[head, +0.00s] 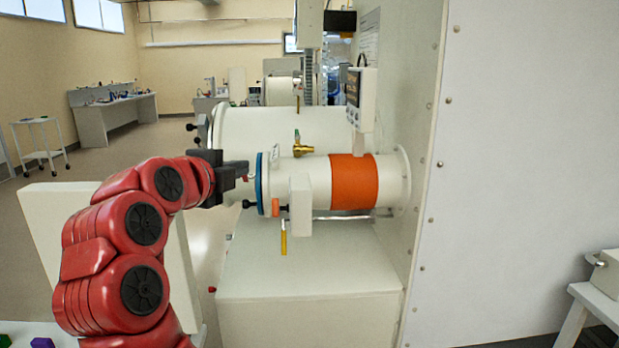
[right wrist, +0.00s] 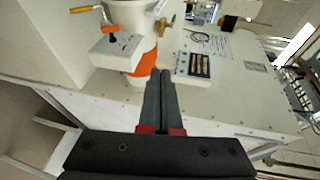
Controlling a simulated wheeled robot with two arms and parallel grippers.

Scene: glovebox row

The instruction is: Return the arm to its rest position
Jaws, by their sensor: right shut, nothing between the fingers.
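My right arm (head: 142,222), red with black joint caps, reaches up from the lower left in the head view. Its dark gripper (head: 240,172) is in front of the blue-rimmed end (head: 261,184) of a small white cylinder (head: 318,173) with an orange band (head: 354,182). A touch between gripper and cylinder cannot be made out. In the right wrist view the gripper's fingers (right wrist: 160,78) are together with nothing between them. The orange band (right wrist: 140,75) shows beyond them. My left gripper is not in view.
A large white cylinder (head: 240,129) lies behind the small one, beside a tall pale panel (head: 520,170). A gauge box (head: 361,95) stands above the orange band. A white box (head: 300,270) is below.

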